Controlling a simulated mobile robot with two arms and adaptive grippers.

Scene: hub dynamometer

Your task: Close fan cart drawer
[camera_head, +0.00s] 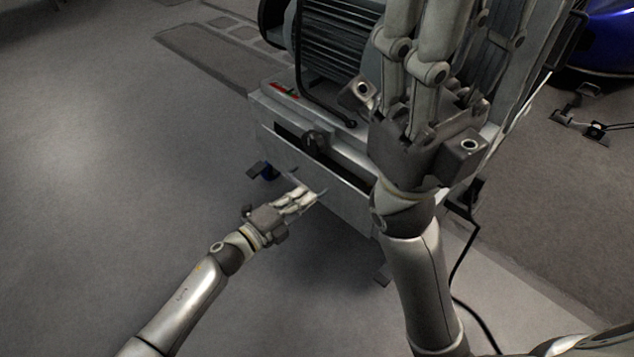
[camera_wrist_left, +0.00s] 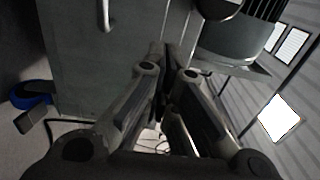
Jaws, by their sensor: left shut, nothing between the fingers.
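The fan cart (camera_head: 268,112) stands at the upper middle of the head view, with a large ribbed motor housing on top. Its drawer front (camera_head: 345,200) is a pale metal panel below a dark gap; how far the drawer stands out is hard to tell. My left gripper (camera_head: 312,193) is shut and empty, its fingertips at the drawer front; whether they touch is unclear. In the left wrist view, the left fingers (camera_wrist_left: 166,58) are together beside a grey panel (camera_wrist_left: 120,65). My right gripper (camera_head: 432,45) is large in front of the cart, hiding part of it; its fingertips leave the frame.
A dark round knob (camera_head: 315,142) sits in the dark gap. A black cable (camera_head: 462,255) runs along the floor at right. A blue vehicle (camera_head: 605,40) stands at upper right. The floor at left is clear.

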